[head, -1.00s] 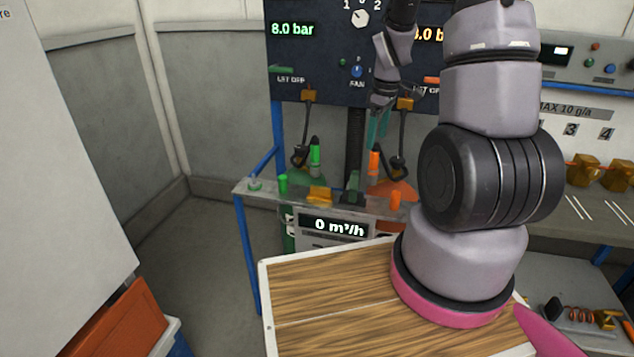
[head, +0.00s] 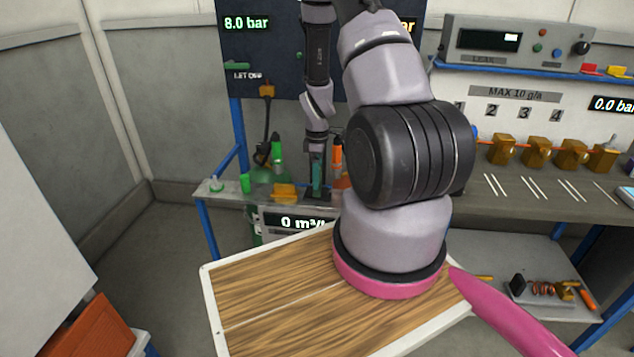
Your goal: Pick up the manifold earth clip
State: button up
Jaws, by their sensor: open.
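My gripper (head: 316,176) points down over the small grey bench (head: 225,194) below the dark panel. Its teal fingers are open, seen edge-on. A small dark green piece stood on the bench under this spot a second ago and is now mostly hidden by the fingers; it may be the manifold earth clip, but I cannot tell for sure. Whether the fingers are around it or just above it is also unclear. A yellow block (head: 285,193) lies left of the fingers. A green-handled part (head: 277,152) and an orange-handled part (head: 337,155) stand on either side.
My own arm blocks the right of the bench. A wood-topped surface (head: 270,305) lies in front. A grey workbench (head: 500,205) with several brass fittings (head: 537,151) stands right, and loose parts lie on its lower shelf (head: 545,262). An orange bin (head: 95,320) stands lower left.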

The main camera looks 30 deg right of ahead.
notch_tip(320, 180, down, 3)
jog(key=shift+d+f, duration=0.1)
grip_shut()
dwell(0.3)
